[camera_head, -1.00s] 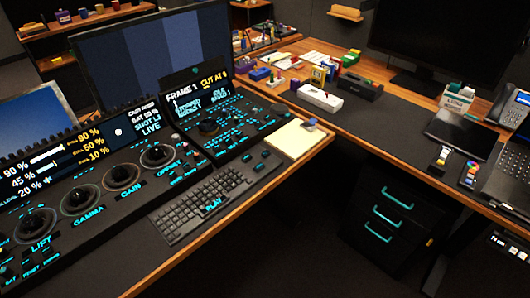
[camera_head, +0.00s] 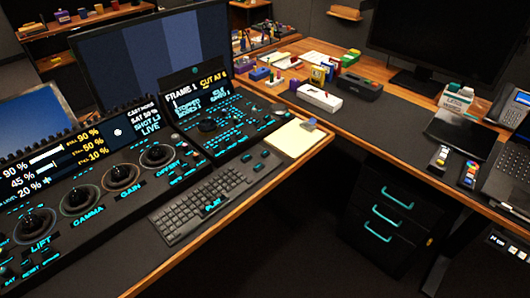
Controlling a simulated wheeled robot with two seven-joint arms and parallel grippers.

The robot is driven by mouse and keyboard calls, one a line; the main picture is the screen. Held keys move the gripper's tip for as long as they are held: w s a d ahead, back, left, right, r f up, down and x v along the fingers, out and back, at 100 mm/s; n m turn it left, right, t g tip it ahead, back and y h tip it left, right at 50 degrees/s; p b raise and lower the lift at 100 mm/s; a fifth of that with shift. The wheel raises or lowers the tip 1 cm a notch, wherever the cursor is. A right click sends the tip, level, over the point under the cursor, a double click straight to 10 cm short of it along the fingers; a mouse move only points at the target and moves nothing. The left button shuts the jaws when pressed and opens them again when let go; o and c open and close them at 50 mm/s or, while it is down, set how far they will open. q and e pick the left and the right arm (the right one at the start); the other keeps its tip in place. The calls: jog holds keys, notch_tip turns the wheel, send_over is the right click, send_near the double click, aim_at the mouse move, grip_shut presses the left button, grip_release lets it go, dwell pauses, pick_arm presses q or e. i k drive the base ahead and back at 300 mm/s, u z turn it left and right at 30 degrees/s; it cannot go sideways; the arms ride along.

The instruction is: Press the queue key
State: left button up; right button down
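The trackball panel (camera_head: 98,203) lies along the left of the desk, with dials labelled LIFT, GAMMA, GAIN and OFFSET and a row of small displays. To its right is a second control panel (camera_head: 240,125) with a round dial, many small cyan-lit keys and a display (camera_head: 190,92) reading FRAME 1 and CUT AT 6. The key legends are too small to read, so I cannot tell which one is the queue key. Neither of my grippers is in view.
A black keyboard (camera_head: 200,202) with a PLAY label lies in front of the panels. A notepad (camera_head: 290,138) lies beside the second panel. Monitors (camera_head: 150,52) stand behind. A side desk holds a white box (camera_head: 319,98), phone (camera_head: 513,109) and laptop (camera_head: 508,172), with a drawer unit (camera_head: 385,215) below.

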aim_at(266, 153)
jog(key=z, duration=1.3)
jog(key=i, duration=0.55)
jog(key=u, duration=2.65)
